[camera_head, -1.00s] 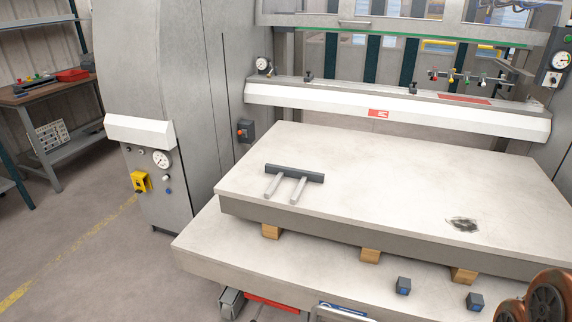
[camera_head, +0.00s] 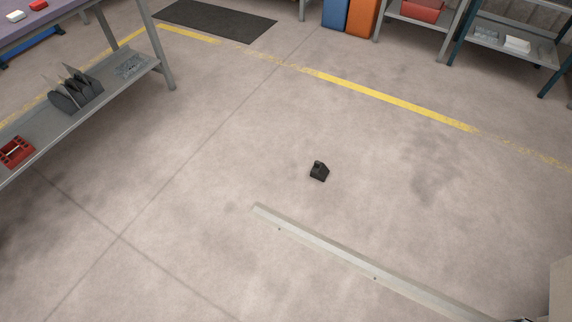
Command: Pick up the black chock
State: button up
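A small black chock (camera_head: 319,171) sits on the concrete floor near the middle of the head camera view. It is a dark block with a raised part on its upper left side. Nothing touches it. My gripper is not in view.
A long pale metal bar (camera_head: 365,262) lies on the floor below and right of the chock. A grey shelf bench (camera_head: 130,75) stands at the left. A dark mat (camera_head: 217,19), blue bin (camera_head: 335,14) and orange bin (camera_head: 362,18) are at the back. The floor around the chock is clear.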

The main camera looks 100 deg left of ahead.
aim_at(319, 170)
jog(key=u, duration=2.95)
